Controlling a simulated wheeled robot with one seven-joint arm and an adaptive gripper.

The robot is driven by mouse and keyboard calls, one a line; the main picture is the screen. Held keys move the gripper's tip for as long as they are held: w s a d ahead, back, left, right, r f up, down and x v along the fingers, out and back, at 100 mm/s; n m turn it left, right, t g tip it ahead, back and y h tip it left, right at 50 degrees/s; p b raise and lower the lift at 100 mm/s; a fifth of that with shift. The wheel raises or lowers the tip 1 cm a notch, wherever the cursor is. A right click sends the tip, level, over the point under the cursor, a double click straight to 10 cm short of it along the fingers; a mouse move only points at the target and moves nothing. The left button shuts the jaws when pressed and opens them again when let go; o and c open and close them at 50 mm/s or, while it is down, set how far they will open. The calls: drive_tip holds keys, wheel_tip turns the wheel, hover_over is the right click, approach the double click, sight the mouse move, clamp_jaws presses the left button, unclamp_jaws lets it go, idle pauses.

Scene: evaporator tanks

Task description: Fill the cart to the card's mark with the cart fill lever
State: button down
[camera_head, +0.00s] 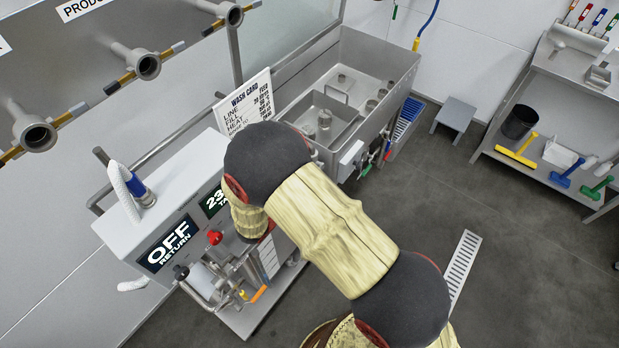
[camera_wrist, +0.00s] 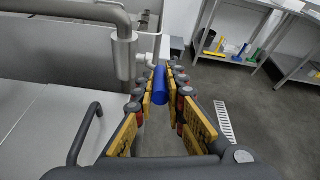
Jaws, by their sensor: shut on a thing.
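My gripper (camera_wrist: 168,76) shows in the wrist view with its yellow-padded fingers closed around a blue handle (camera_wrist: 159,88). The handle sits by a white pipe fitting; I cannot read any label on it. In the head view my arm hides the gripper and the handle. The white cart (camera_head: 180,190) stands at lower left. Its display (camera_head: 168,246) reads "OFF RETURN". A second display (camera_head: 213,200) starts with "23" and is partly covered by my arm. The wash card (camera_head: 245,103) stands behind the cart; its LINE, FILL and HEAT rows are partly too small to read.
A steel sink (camera_head: 350,70) stands behind the cart. A shelf unit (camera_head: 560,110) with brushes and a black bucket (camera_head: 520,121) is at right. A grey stool (camera_head: 457,115) and a floor drain (camera_head: 461,262) are between. The floor at right is mostly clear.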

drive_tip(key=shift+w+d+r+g+y+p, duration=0.2)
drive_tip(key=shift+r+g+y+p, duration=0.4)
drive_tip(key=shift+p, duration=0.45)
drive_tip(key=c, duration=1.8)
unclamp_jaws()
drive_tip(key=v, duration=1.2)
